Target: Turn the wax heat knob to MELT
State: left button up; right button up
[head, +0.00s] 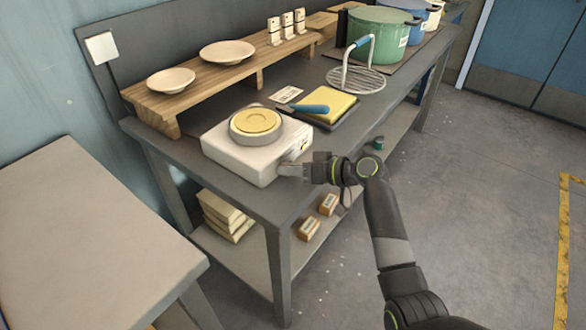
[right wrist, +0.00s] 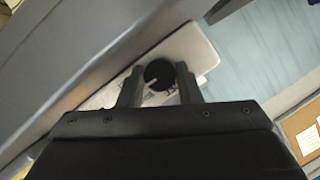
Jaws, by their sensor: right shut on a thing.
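The white wax heater (head: 253,150) stands on the near end of the grey workbench, with a round pot of yellow wax (head: 254,122) on top. My right gripper (head: 281,170) is at the heater's front face in the head view. In the right wrist view, my right gripper's fingers (right wrist: 158,88) stand on either side of the round black knob (right wrist: 159,73) and are shut on it. A pale pointer line shows on the knob. Small dial marks beside it are too blurred to read. In the head view the gripper hides the knob. My left gripper is not in view.
A yellow pad with a blue-handled tool (head: 308,108) and a round wire rack (head: 356,78) lie behind the heater. A wooden shelf (head: 230,72) with two bowls runs along the back. An empty table (head: 80,225) stands at the left.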

jog(key=o, duration=1)
jog(key=shift+c, duration=0.2)
